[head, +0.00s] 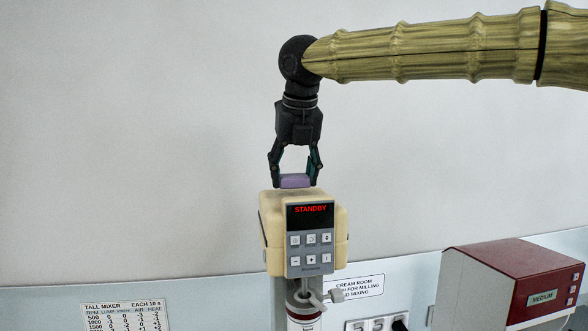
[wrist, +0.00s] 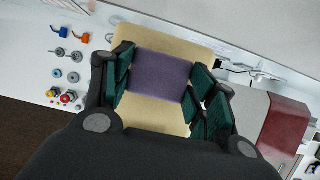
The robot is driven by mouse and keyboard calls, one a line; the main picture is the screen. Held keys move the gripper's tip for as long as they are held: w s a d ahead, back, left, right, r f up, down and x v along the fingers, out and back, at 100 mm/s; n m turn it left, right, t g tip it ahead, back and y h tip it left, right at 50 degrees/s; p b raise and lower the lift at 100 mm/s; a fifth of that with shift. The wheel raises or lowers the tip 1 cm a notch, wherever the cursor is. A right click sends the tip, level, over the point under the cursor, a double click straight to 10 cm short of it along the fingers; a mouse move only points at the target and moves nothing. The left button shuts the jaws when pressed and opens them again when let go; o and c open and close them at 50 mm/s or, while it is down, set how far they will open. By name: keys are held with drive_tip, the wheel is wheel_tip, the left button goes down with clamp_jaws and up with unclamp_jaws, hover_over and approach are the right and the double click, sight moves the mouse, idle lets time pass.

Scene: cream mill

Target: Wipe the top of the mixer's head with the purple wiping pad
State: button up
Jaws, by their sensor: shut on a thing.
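My gripper (head: 295,180) is shut on the purple wiping pad (head: 295,182), with the pad between its two fingertips. The pad is at the top of the cream mixer's head (head: 272,225); whether it touches the surface or sits just above it I cannot tell. The mixer's front panel (head: 310,240) reads STANDBY in red and has several buttons. In the wrist view the purple pad (wrist: 160,75) lies across the gripper (wrist: 158,85), over the cream top of the head (wrist: 170,45). Part of the top is hidden by the pad and my gripper.
A red and grey machine (head: 505,275) with a MEDIUM display stands to the right. A label sheet (head: 124,316) is at the lower left and a sign (head: 356,287) is beside the mixer.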

drive_tip(key=shift+s+r, duration=0.15)
drive_tip(key=shift+s, duration=0.05)
drive_tip(key=shift+w, duration=0.15)
drive_tip(key=shift+f, duration=0.95)
idle(0.4)
drive_tip(key=shift+s+d+f+b, duration=0.1)
drive_tip(key=shift+s+d+b, duration=0.1)
drive_tip(key=shift+s, duration=0.8)
drive_tip(key=shift+s+d+f+b, duration=0.1)
drive_tip(key=shift+s+d, duration=0.05)
drive_tip(key=shift+s, duration=0.9)
drive_tip(key=shift+s+d+b, duration=0.15)
drive_tip(key=shift+s+d, duration=0.05)
drive_tip(key=shift+s, duration=0.8)
drive_tip(key=shift+s, duration=0.1)
